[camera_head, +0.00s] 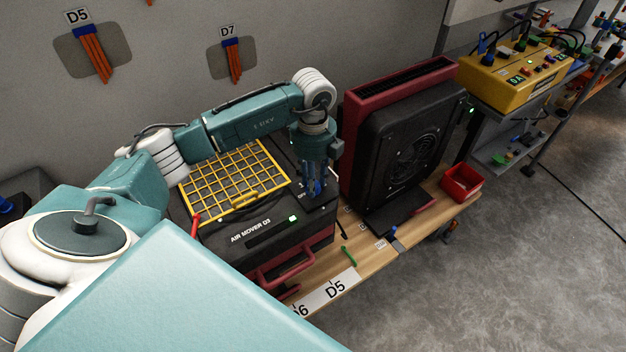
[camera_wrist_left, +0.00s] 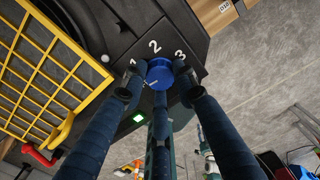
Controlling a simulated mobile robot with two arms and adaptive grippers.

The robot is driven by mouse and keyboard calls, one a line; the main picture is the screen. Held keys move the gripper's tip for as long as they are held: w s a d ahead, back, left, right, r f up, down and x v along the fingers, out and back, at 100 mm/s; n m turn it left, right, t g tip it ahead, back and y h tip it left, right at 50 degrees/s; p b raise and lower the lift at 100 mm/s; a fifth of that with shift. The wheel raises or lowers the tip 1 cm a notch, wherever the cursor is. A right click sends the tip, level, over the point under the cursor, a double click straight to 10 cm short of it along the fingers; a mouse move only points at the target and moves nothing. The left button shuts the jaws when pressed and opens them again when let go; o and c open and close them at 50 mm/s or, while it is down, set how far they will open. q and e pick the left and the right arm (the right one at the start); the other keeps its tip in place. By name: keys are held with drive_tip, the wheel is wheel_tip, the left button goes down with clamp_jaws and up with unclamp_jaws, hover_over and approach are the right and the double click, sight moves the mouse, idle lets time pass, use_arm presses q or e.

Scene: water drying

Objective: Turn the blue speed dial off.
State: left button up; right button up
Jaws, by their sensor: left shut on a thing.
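The air mover D3 (camera_head: 262,232) is a black and dark red machine with a yellow grille, standing on the wooden bench. Its blue speed dial (camera_wrist_left: 160,72) shows in the left wrist view, with white numbers 1, 2 and 3 around its far side. A short pale mark shows on the dial's near left side; its exact setting I cannot tell. My left gripper (camera_head: 315,188) points down at the machine's right top corner. Its dark fingers are shut around the dial, as the left wrist view shows. In the head view the gripper mostly hides the dial. My right gripper is out of view.
A green-lit display (camera_head: 293,218) glows on the air mover. The yellow grille (camera_head: 235,182) lies left of the gripper. A tall black and red unit (camera_head: 400,140) stands close on the right. A red bin (camera_head: 462,183) sits farther right, and a red handle (camera_head: 285,268) juts from the front.

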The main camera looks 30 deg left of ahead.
use_arm(q)
drive_tip(key=shift+w+r+n, duration=0.1)
drive_tip(key=shift+n, duration=0.8)
drive_tip(key=o, duration=1.1)
drive_tip(key=shift+o, duration=0.2)
wheel_tip(320, 180, up, 12)
